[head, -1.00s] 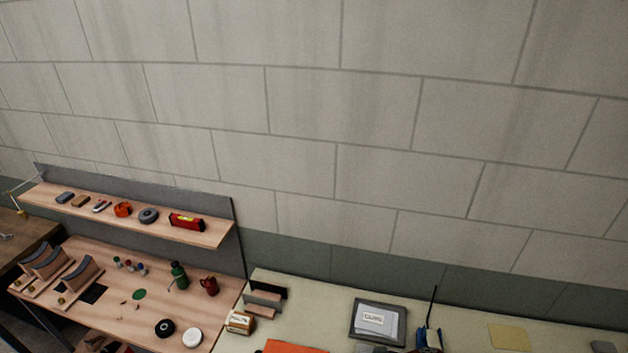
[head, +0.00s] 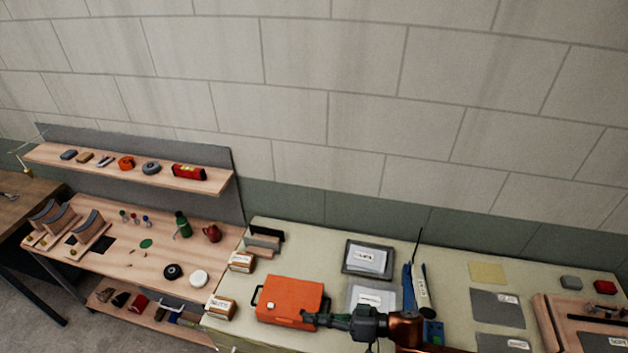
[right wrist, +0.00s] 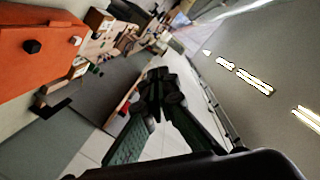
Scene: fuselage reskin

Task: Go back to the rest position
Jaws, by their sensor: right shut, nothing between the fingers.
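My right gripper (head: 306,318) shows at the bottom of the head view, shut and empty. Its arm comes in from the lower right, and the fingertips appear over the lower right part of an orange case (head: 289,298) on the pale green bench. I cannot tell how high above the case it is. In the right wrist view the dark green fingers (right wrist: 152,95) come together at their tips, with nothing between them. The orange case (right wrist: 35,50) is at the upper left there. My left gripper is not in view.
The pale green bench (head: 465,248) also holds labelled trays (head: 369,257), small boxes (head: 221,306), a blue tool (head: 408,288) and grey sheets (head: 497,307). A wooden bench (head: 120,268) with a shelf (head: 130,168) stands to the left. The block wall (head: 330,80) is behind.

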